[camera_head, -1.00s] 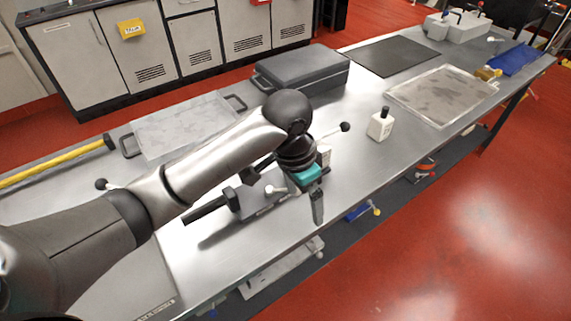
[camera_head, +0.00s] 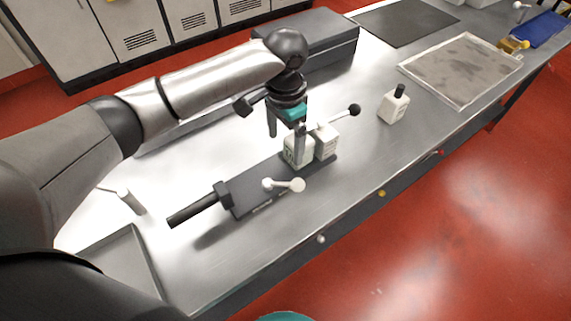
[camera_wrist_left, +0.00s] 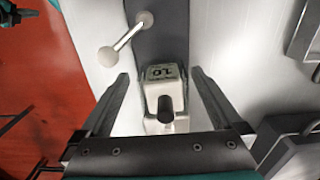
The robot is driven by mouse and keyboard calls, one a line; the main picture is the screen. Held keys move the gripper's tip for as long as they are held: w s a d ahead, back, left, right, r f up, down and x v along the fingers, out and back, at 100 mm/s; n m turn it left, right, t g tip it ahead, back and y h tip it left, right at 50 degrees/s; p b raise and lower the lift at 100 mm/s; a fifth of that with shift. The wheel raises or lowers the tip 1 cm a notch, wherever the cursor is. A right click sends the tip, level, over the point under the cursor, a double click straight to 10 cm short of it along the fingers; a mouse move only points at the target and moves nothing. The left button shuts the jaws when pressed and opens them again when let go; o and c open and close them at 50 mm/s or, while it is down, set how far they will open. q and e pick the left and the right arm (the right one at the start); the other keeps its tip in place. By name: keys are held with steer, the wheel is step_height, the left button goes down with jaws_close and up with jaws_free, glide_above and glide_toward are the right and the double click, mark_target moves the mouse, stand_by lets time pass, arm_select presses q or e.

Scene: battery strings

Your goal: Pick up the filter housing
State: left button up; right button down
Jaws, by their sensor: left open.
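The likely filter housing is one of the white blocks; no label names it. One white block (camera_head: 299,150) with a green-edged label stands on a dark base plate, with a second white block (camera_head: 325,141) close on its right. My left gripper (camera_head: 286,132) is above the first block, fingers pointing down, open and empty. In the left wrist view a white block with a dark knob (camera_wrist_left: 163,92) shows between the spread fingers, with gaps on both sides. A teal edge (camera_head: 283,317) at the bottom of the head view may be my right gripper; its fingers are hidden.
The dark base plate (camera_head: 250,196) has a black handle (camera_head: 192,211) and a white-knobbed lever (camera_head: 284,185). A grey case (camera_head: 325,42) lies behind my arm. Bare bench lies in front of the bottle.

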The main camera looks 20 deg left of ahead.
mark_target(287, 166)
arm_select(q)
steer(key=shift+f, duration=0.6)
steer(key=f, duration=0.1)
steer(key=f+b, duration=0.1)
steer(key=f, duration=0.1)
steer(key=f+b, duration=0.1)
steer(key=f, duration=0.1)
steer(key=shift+w, duration=0.25)
arm_select(e)
steer(key=shift+w+f, duration=0.75)
steer(key=shift+f, duration=0.25)
arm_select(q)
steer(key=shift+c, duration=0.2)
jaws_close()
steer(key=shift+w+r, duration=0.1)
steer(key=shift+r, duration=0.1)
arm_select(e)
steer(key=shift+s+a, duration=0.15)
